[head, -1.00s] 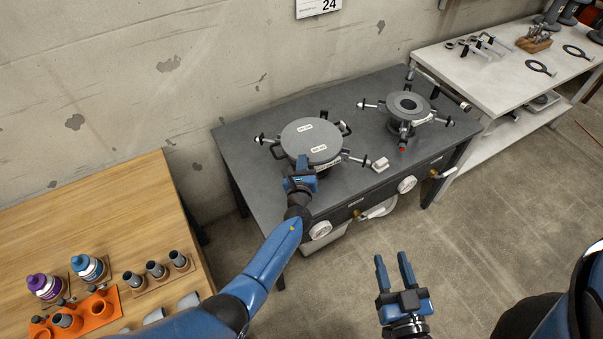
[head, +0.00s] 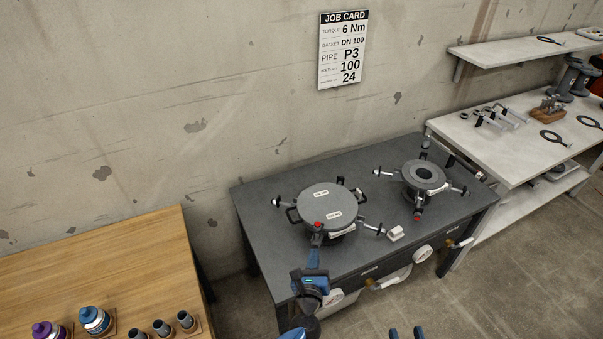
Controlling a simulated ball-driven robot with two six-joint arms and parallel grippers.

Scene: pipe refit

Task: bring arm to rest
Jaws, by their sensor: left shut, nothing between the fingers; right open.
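My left gripper (head: 313,258) is shut and empty. It appears in front of the near edge of the dark grey bench, just below the large round grey flange (head: 326,206) in the picture. I cannot tell whether it touches anything. My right gripper (head: 406,333) shows only its two blue fingertips at the bottom edge. They are spread apart with nothing seen between them; the rest of it is out of the picture.
The dark grey bench (head: 262,225) also bears a smaller flange (head: 424,177) and a small white block (head: 396,233). A wooden table (head: 110,255) with bottles stands at left, a white bench (head: 490,155) at right. A job card (head: 342,50) hangs on the wall.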

